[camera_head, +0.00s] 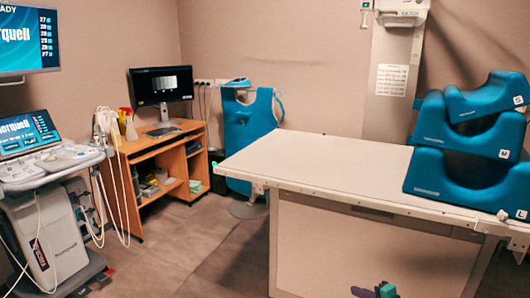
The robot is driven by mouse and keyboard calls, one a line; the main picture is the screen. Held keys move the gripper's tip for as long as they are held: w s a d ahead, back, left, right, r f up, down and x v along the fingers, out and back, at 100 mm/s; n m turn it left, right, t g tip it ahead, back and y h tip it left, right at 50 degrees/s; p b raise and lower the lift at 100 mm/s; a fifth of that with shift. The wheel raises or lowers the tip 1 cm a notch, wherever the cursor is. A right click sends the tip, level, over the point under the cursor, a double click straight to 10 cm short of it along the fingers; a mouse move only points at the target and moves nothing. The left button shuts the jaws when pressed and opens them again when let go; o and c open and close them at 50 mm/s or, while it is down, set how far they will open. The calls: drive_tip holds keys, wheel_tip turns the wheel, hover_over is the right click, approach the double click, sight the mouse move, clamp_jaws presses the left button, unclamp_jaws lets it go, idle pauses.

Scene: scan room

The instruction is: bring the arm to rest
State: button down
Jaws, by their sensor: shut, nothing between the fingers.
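My gripper (376,291) shows only as a small teal and purple piece at the bottom edge, right of the middle. It is in front of the side panel of the white table. It is shut and holds nothing. The rest of my arm is out of the picture, so its pose cannot be told.
The white scan table (310,165) fills the right half, with blue padded supports (450,180) stacked on its right end. An ultrasound cart (50,200) stands at the left. A wooden desk (160,143) with a monitor (160,86) is behind. Floor (190,250) between is clear.

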drive_tip(key=s+a+f+n+g, duration=0.3)
drive_tip(key=s+a+f+g, duration=0.2)
drive_tip(key=s+a+f, duration=0.5)
drive_tip(key=s+a+f+n+g, duration=0.3)
drive_tip(key=s+a+f+g, duration=0.3)
drive_tip(key=a+f, duration=0.75)
drive_tip(key=s+d+f+n+g+h, duration=0.25)
drive_tip(key=s+f, duration=0.25)
drive_tip(key=s, duration=0.4)
drive_tip(key=s+d+f+n+g+h, duration=0.1)
drive_tip(key=s+f+n+g+h, duration=0.3)
drive_tip(key=s, duration=0.6)
drive_tip(key=s+d+t, duration=0.1)
drive_tip(key=d+t, duration=0.1)
drive_tip(key=d, duration=0.3)
wheel_tip(320, 180, up, 12)
drive_tip(key=s+a+g+p, duration=0.1)
drive_tip(key=p, duration=1.1)
drive_tip(key=shift+s, duration=0.4)
drive_tip(key=shift+a, duration=0.15)
